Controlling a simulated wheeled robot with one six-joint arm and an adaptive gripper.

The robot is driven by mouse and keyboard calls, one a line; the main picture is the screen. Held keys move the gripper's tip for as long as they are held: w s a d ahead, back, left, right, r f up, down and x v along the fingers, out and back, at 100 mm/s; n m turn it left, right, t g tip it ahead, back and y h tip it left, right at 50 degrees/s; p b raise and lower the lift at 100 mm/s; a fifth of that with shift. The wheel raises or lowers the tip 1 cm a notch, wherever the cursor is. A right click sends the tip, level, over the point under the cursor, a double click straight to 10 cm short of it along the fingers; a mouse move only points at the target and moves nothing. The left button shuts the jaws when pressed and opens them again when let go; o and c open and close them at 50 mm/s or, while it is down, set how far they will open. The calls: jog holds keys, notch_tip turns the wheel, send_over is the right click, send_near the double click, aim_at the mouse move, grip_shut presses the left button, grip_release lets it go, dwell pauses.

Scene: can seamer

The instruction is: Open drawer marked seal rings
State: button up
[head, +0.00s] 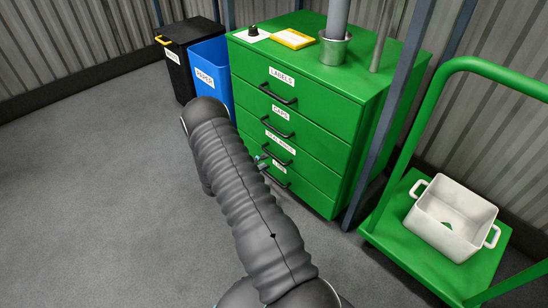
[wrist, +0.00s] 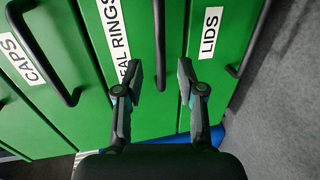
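The seal rings drawer (head: 312,165) is the third one down in a green cabinet (head: 385,55), and it looks shut. Its white label (wrist: 121,45) reads sideways in the wrist view, partly covered by a finger. Its black bar handle (wrist: 159,45) stands between my two fingers, with a gap visible on both sides. My gripper (wrist: 161,80) is open around this handle. In the head view my gripper (head: 262,161) is mostly hidden behind my arm, close to the lower drawers.
The caps handle (wrist: 45,60) and the lids handle (wrist: 251,40) lie either side in the wrist view. A blue paper bin (head: 210,72) and a black bin (head: 178,75) stand left of the cabinet. A green trolley (head: 395,225) stands right; floor in front is clear.

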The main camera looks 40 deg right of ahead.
aim_at(273, 157)
jog(key=x, duration=0.7)
jog(key=shift+c, duration=0.2)
grip_shut()
